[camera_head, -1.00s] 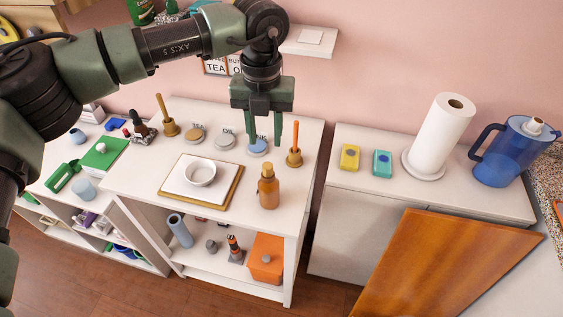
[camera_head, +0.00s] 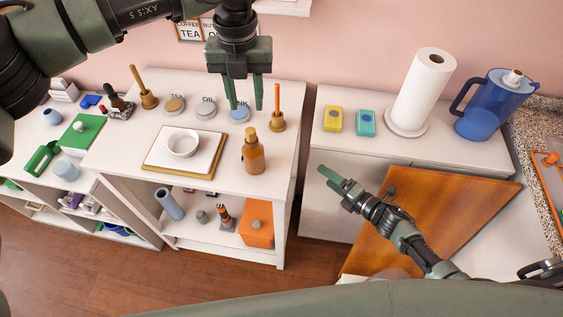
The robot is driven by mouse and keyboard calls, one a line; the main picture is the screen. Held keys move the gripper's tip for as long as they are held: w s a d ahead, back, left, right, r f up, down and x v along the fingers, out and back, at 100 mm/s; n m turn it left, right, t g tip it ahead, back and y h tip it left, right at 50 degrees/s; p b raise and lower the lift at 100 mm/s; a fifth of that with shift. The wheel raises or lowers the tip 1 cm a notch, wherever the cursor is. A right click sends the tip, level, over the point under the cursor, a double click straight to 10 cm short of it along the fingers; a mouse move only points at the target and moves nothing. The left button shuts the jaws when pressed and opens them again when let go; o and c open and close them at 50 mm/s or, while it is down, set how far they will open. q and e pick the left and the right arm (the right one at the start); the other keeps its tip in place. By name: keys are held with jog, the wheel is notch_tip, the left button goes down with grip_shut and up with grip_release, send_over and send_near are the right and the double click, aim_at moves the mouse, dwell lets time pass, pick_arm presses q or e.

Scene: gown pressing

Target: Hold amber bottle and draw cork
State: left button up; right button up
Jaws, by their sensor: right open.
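The amber bottle (camera_head: 254,157) stands upright near the front right of the white table, with a tan cork-like top (camera_head: 250,132). My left gripper (camera_head: 247,107) points down with its fingers apart and nothing between them. In the picture it is just above the bottle's top, not touching it. My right gripper (camera_head: 324,174) is open and empty, to the right of the bottle beyond the table's right edge, pointing left.
A white bowl (camera_head: 183,143) on a tray (camera_head: 154,168) is left of the bottle. A brass holder with an orange stick (camera_head: 277,121) and round lidded pots (camera_head: 206,110) stand behind. A brown wooden panel (camera_head: 450,200) is at right.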

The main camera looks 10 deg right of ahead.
aim_at(253, 156)
jog(key=a+r+n+g+y, duration=0.1)
jog(key=a+r+n+y, duration=0.1)
jog(key=a+r+n, duration=0.2)
jog(key=a+r+n+g+y, duration=0.1)
jog(key=a+r+n+y, duration=0.2)
jog(key=n, duration=0.5)
jog(key=a+r+n+g+y, duration=0.1)
jog(key=a+r+n+y, duration=0.1)
jog(key=a+r+n, duration=0.3)
jog(key=shift+s+a+r+n+y, duration=0.1)
jog(key=shift+a+r+n+y, duration=0.1)
jog(key=shift+r, duration=0.5)
jog(key=shift+s+a+r+n+y, duration=0.1)
jog(key=shift+r+n, duration=0.1)
jog(key=shift+r, duration=0.45)
jog(key=a+n, duration=0.1)
jog(key=s+a+n+g, duration=0.1)
jog(key=a, duration=0.1)
jog(key=shift+s+n+y, duration=0.1)
jog(key=shift+n+y, duration=0.2)
jog(key=shift+n, duration=0.1)
jog(key=shift+a, duration=0.3)
jog(key=x, duration=0.7)
grip_shut()
